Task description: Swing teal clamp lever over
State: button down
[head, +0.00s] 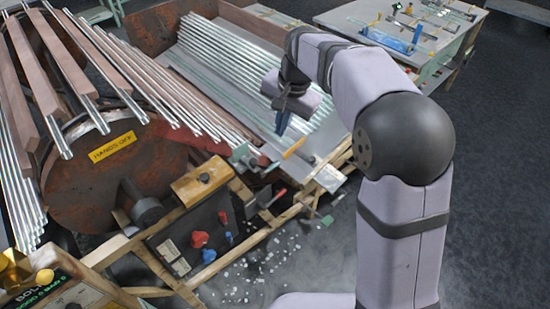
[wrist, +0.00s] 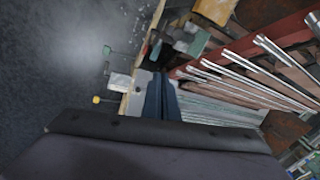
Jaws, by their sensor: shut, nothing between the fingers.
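A teal clamp (head: 246,158) sits at the near end of the red rail, beside the tray of glass tubes. In the wrist view a grey-teal clamp body (wrist: 190,42) shows beyond my fingertips. Its lever is too small to make out clearly. My gripper (head: 281,128) hangs over the tray, above and to the right of the clamp and apart from it. In the wrist view its two dark blue fingers (wrist: 161,86) are together with nothing between them.
Glass tubes (head: 255,75) lie in the tray behind my gripper. A rusty drum (head: 105,185) with a hands-off sign stands left. A control box (head: 195,240) with red and blue knobs is below. A workbench (head: 440,45) stands at back right.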

aim_at(273, 165)
jog(key=m, duration=0.1)
jog(key=s+m, duration=0.1)
jog(key=shift+d+f+m, duration=0.15)
jog(key=shift+m, duration=0.25)
jog(key=shift+f, duration=0.1)
jog(key=p+x, duration=0.1)
jog(key=x, duration=0.3)
jog(key=p+x, duration=0.2)
jog(key=x, duration=0.3)
jog(key=p+x, duration=0.1)
jog(key=x, duration=0.4)
jog(key=shift+s+p, duration=0.25)
jog(key=shift+p, duration=0.15)
